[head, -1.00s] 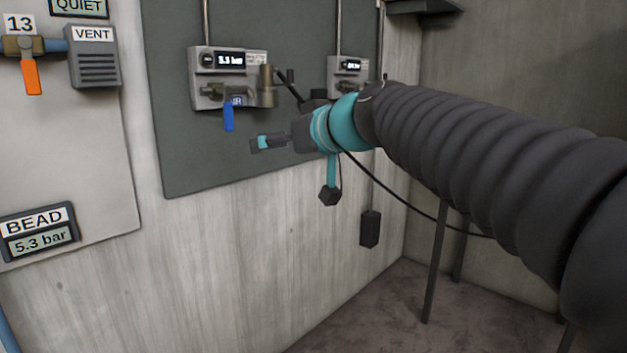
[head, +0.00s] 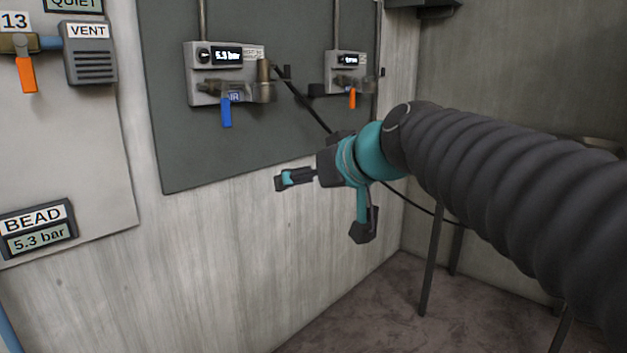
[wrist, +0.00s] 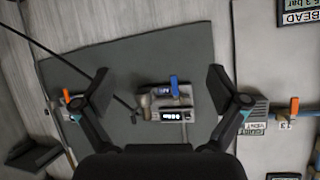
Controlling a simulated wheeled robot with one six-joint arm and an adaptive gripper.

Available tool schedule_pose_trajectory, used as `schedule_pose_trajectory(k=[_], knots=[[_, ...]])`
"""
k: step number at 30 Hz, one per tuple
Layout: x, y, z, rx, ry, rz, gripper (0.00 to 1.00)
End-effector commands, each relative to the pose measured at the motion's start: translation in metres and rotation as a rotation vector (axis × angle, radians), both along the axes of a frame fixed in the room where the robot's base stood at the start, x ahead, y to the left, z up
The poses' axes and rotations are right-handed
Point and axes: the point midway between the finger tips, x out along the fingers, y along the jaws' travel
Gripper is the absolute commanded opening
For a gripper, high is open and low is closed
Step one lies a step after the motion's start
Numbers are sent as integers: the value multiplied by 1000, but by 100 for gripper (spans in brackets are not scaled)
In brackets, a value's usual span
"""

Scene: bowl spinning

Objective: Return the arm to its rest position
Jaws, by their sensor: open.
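My gripper (head: 283,181) is in the middle of the head view, in front of the wall below the grey panel. It holds nothing. In the wrist view its two fingers (wrist: 158,92) are spread wide, with an air unit showing between them in the background. My arm reaches in from the right of the head view, in a dark ribbed sleeve with a teal wrist. The gripper is apart from the wall fittings.
A gauge unit (head: 228,56) reading 5.3 bar has a blue handle (head: 227,112) hanging down. A second unit (head: 347,66) has an orange handle (head: 352,98). A black cable (head: 305,101) runs behind my wrist. A BEAD display (head: 36,232) reads 5.3 bar.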

Motion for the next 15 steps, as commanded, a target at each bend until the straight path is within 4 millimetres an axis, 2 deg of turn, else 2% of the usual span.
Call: schedule_pose_trajectory(k=[6,8,11,15], knots=[[-2,-1,-6,40,63,-34,97],[-6,-5,-28,32,130,-61,97],[-22,-18,-73,-6,253,-113,97],[-63,-56,-132,-84,397,-221,97]])
